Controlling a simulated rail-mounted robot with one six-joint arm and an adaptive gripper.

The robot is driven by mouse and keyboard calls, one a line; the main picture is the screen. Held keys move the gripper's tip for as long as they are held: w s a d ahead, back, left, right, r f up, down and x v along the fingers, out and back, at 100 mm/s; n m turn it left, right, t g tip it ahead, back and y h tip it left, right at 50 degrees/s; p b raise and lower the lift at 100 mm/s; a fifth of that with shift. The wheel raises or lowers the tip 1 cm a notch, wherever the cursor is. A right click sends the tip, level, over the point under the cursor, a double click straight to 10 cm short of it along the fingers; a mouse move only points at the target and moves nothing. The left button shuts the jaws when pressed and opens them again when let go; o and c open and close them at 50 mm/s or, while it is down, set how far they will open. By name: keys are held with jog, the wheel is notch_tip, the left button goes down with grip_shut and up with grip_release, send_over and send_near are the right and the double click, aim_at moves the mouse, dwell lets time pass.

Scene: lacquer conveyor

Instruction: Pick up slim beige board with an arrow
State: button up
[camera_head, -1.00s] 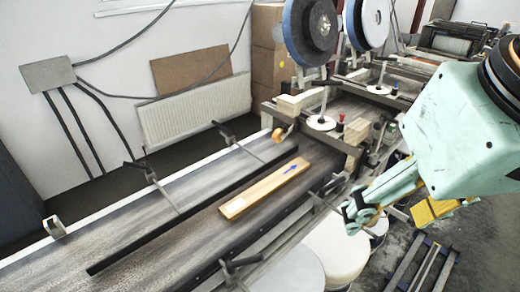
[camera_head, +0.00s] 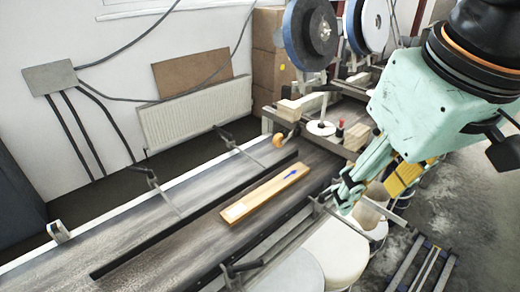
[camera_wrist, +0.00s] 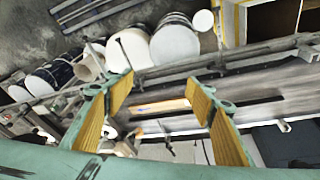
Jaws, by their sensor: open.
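The slim beige board (camera_head: 264,195) lies flat on the dark conveyor, with a blue arrow near its far right end and a pale patch at its near left end. In the wrist view the board (camera_wrist: 162,106) shows between my two fingers, beyond their tips. My gripper (camera_head: 348,191) is open and empty, to the right of the board and apart from it in the head view. In the wrist view my gripper (camera_wrist: 160,84) shows two yellow-padded fingers spread wide.
The conveyor (camera_head: 180,262) has a long black guide bar (camera_head: 200,218) on the board's left and side clamps along its edges. White drums (camera_head: 335,252) stand below its right side. Machine wheels (camera_head: 310,35) and a red-topped bottle (camera_head: 339,129) are at the far end.

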jog(key=w+a+n+g+p, duration=0.15)
jog(key=w+n+p, duration=0.35)
jog(key=w, duration=0.8)
jog(key=n+g+p, duration=0.2)
jog(key=n+p, duration=0.9)
jog(key=n, duration=0.7)
send_over(269, 188)
notch_tip(269, 188, down, 21)
jog(key=shift+f, duration=0.1)
jog(key=shift+f, duration=4.2)
jog(key=shift+f+p, duration=0.15)
jog(key=shift+p, duration=0.15)
